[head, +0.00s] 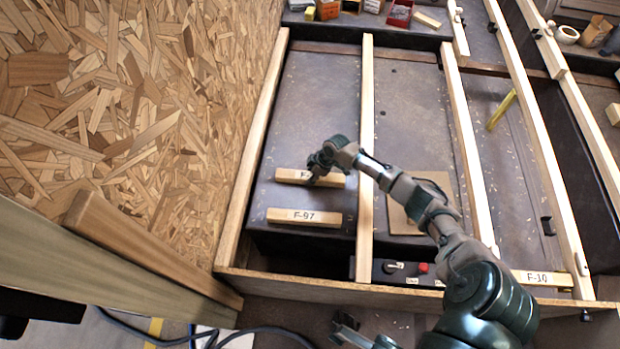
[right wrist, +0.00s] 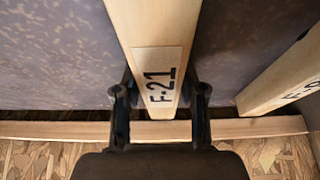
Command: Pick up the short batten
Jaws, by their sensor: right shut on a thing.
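A short pale wooden batten marked F-21 (head: 288,175) is at the dark panel on the left of the frame bay in the head view. My right gripper (head: 313,177) is shut on it near its middle and partly hides its label. In the right wrist view the batten (right wrist: 152,35) runs between the two fingers of my right gripper (right wrist: 160,92), with its label showing. I cannot tell whether it is clear of the panel. A similar batten marked F-97 (head: 303,217) lies nearer. Part of my left gripper (head: 352,332) seems to show at the bottom edge, its opening unclear.
Long wooden ribs (head: 366,120) bound the bay on both sides. A chipboard wall (head: 130,110) rises at left. A batten marked F-10 (head: 540,278) lies at lower right. A red button (head: 423,268) sits near the front rail. A yellow bar (head: 502,110) lies further right.

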